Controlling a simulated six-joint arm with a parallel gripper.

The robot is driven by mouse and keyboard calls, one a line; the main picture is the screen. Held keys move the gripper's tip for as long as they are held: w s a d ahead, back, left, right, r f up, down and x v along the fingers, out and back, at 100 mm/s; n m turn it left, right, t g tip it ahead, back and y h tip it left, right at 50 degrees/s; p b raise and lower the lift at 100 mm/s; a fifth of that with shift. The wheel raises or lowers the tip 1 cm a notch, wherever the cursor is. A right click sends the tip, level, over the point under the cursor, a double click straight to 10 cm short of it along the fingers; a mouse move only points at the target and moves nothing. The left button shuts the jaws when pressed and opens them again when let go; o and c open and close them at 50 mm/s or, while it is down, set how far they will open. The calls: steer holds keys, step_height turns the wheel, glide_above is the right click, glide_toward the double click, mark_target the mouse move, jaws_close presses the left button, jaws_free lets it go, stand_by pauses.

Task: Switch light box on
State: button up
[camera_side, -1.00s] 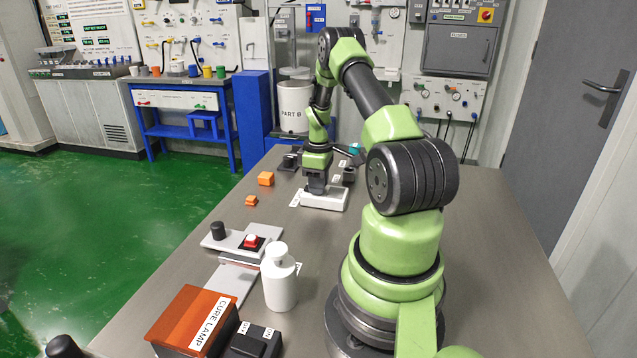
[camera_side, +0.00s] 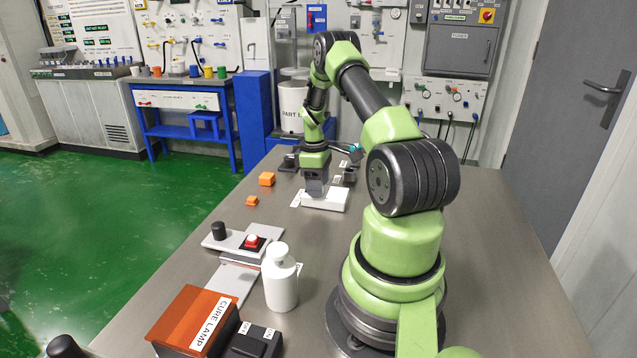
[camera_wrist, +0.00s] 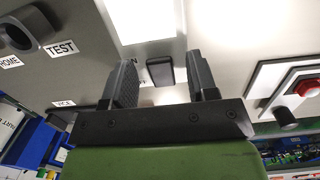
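The light box (camera_side: 335,201) is a low white box on the grey bench in the side view, directly under my gripper (camera_side: 314,192). In the wrist view, a white panel (camera_wrist: 143,20) shows at the top, and a small black switch block (camera_wrist: 160,70) lies just below it. Partly hidden labels, one reading like ON, are beside the switch. My gripper (camera_wrist: 162,82) is open, with its two dark fingers apart and the switch seen between them. Contact with the switch cannot be told, nor which way it is set.
Beside it are a black round holder (camera_wrist: 27,28) and a TEST label (camera_wrist: 60,47). A unit with a red button (camera_side: 252,241), a white bottle (camera_side: 280,278), the orange cure lamp (camera_side: 196,318) and orange blocks (camera_side: 267,179) stand on the bench. Its right side is clear.

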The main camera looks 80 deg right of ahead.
steer(key=shift+r, duration=0.1)
step_height(320, 180, up, 10)
steer(key=shift+w, duration=0.4)
steer(key=w+a+r+m+t+h, duration=0.1)
steer(key=w+a+r+t, duration=0.15)
steer(key=a+r, duration=0.5)
steer(key=w+a+r+m+t, duration=0.1)
steer(key=w+a+r, duration=0.4)
steer(key=a, duration=0.4)
steer(key=s+a+r+m+t+y, duration=0.1)
steer(key=s+a+r+t, duration=0.1)
steer(key=s+a, duration=0.4)
steer(key=s+a+r+m+t+y, duration=0.1)
steer(key=s+a, duration=0.5)
steer(key=a, duration=0.6)
step_height(320, 180, up, 2)
steer(key=shift+s+a+r+t+y, duration=0.1)
steer(key=shift+s+a+t+y, duration=0.35)
steer(key=shift+t, duration=0.4)
